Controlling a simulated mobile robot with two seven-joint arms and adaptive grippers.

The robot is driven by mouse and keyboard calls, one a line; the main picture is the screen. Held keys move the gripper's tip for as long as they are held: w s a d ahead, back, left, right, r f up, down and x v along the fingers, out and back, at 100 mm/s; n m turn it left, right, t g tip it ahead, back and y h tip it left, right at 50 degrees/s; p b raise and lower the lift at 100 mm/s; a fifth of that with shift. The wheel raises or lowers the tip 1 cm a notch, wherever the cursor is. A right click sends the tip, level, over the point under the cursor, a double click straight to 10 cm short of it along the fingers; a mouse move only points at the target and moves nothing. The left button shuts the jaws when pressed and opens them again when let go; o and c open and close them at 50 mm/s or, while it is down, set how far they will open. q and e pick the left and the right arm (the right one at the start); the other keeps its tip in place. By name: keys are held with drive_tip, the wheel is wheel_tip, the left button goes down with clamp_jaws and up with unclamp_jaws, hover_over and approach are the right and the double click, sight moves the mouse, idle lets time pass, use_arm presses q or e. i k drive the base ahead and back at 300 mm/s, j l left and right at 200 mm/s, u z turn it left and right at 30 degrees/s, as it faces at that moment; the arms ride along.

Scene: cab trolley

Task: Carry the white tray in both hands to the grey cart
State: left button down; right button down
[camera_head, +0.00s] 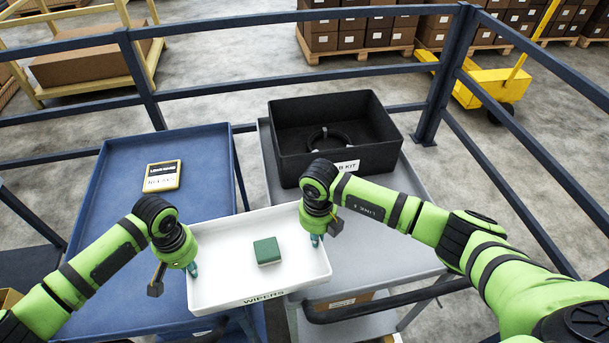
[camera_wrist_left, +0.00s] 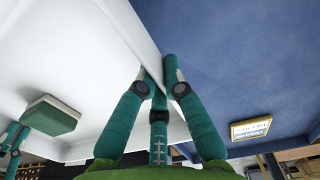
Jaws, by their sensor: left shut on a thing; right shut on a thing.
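The white tray (camera_head: 221,239), labelled WIPERS, holds a green block (camera_head: 267,251). It hangs level between my two grippers, in front of the grey cart (camera_head: 385,240), over the gap beside the blue cart and overlapping the grey cart's near left corner in the head view. My left gripper (camera_head: 193,270) is shut on the tray's left wall; the left wrist view shows its fingers (camera_wrist_left: 161,82) on both sides of that wall. My right gripper (camera_head: 316,240) is shut on the tray's right wall. Whether the tray touches the cart cannot be told.
A black bin (camera_head: 290,150) with a coiled cable stands on the grey cart's far part. The blue cart (camera_head: 115,235) at left carries a yellow-framed device (camera_head: 162,176). Dark blue railings (camera_head: 300,80) run behind and along the right. The grey cart's near top is clear.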

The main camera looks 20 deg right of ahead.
sight(362, 237)
drive_tip(key=l, duration=0.65)
drive_tip(key=i+l+z, duration=0.15)
drive_tip(key=l, duration=0.55)
